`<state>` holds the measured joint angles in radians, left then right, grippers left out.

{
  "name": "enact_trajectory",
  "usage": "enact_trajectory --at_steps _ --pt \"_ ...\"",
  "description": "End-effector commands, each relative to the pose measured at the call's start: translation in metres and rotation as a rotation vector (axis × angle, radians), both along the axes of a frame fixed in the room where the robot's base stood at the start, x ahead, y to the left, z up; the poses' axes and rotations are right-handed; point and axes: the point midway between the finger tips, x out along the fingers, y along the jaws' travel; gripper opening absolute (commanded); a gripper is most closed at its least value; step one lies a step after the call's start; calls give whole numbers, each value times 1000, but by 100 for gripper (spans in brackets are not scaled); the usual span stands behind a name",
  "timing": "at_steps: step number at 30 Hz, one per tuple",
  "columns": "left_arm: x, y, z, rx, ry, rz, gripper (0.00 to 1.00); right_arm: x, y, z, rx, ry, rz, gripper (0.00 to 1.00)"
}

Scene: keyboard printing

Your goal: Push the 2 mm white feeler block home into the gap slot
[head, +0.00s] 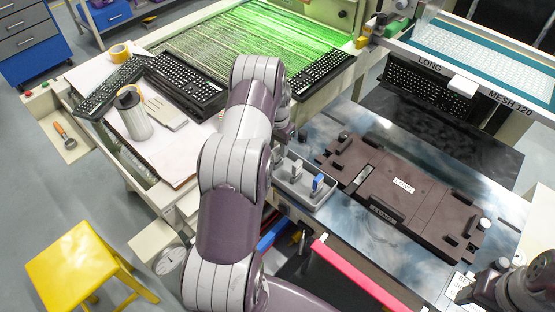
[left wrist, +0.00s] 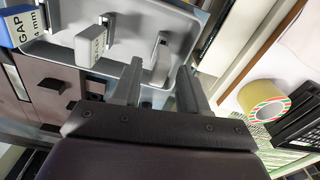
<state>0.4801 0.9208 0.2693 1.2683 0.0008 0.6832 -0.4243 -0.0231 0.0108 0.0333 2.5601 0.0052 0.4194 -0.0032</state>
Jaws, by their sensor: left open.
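A pale grey-white block marked GAP (left wrist: 90,45) stands in the grey tray (left wrist: 115,66) in the left wrist view; its number is not readable. It also shows in the head view (head: 297,168). A blue block marked GAP 4 mm (left wrist: 18,26) stands further left. In the head view my left arm hides most of this gripper. The dark brown fixture (head: 415,187) lies right of the tray; I cannot clearly make out its gap slot.
My right arm's end is at the lower right corner, its fingers not distinguishable. Black keyboards (head: 185,85), a metal canister (head: 133,115) and a yellow tape roll (head: 120,52) are on the left table. A red-pink bar (head: 355,275) runs along the front. A screen frame (head: 480,65) stands behind.

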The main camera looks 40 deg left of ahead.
Motion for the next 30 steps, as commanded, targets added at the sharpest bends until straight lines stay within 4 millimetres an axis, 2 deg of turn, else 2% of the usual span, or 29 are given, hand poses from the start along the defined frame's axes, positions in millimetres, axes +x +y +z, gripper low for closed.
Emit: enact_trajectory --at_steps 1,2,3,5,6,8,9,10,11,19,30 --pt "0 0 1 0 0 0 43 0 0 1 0 0 0 52" --pt "0 0 1 0 0 0 37 0 0 1 0 0 0 52" --pt "0 0 1 0 0 0 24 0 0 1 0 0 0 52" --pt "0 0 1 0 0 0 4 0 0 1 0 0 0 52" --pt "0 0 1 0 0 0 0 0 0 1 0 0 0 52" --pt "0 0 1 0 0 0 0 0 0 1 0 0 0 52" --pt "0 0 1 0 0 0 15 0 0 1 0 0 0 52" --pt "0 0 1 0 0 0 5 0 0 1 0 0 0 52" --pt "0 0 1 0 0 0 0 0 0 1 0 0 0 52" --pt "0 0 4 0 0 0 0 0 0 3 0 0 0 52" --pt "0 0 30 0 0 0 0 0 0 20 0 0 0 52"
